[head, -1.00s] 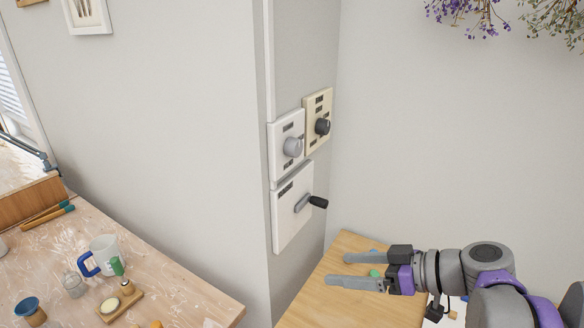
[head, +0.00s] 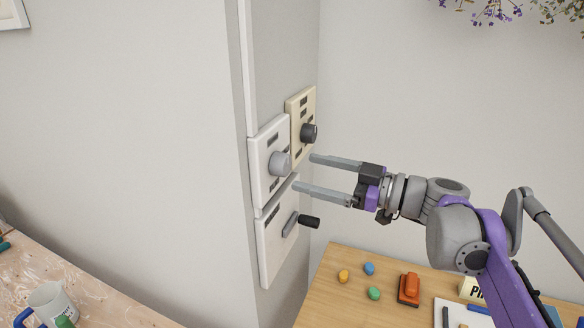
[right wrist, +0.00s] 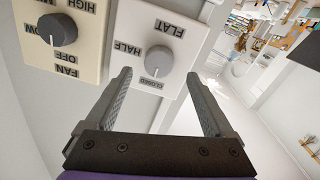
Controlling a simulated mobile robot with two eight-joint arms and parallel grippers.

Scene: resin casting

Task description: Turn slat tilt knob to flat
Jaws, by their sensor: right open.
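The slat tilt knob is a round light grey knob (head: 279,163) on a white wall panel (head: 262,192). In the right wrist view the knob (right wrist: 158,61) sits on the panel among the labels FLAT, HALF and CLOSED, and its pale mark appears to point toward CLOSED. My right gripper (head: 304,172) is open and empty, its fingertips just to the right of the knob in the head view. In the right wrist view its two fingers (right wrist: 157,76) lie either side of the knob's line, seemingly short of it. My left gripper is not in view.
A cream fan panel with a dark knob (head: 309,133) is beside the white panel. A crank with a black handle (head: 309,221) sticks out from a lower panel. A wooden table (head: 335,292) with small coloured items stands below; a worktable (head: 95,300) is at left.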

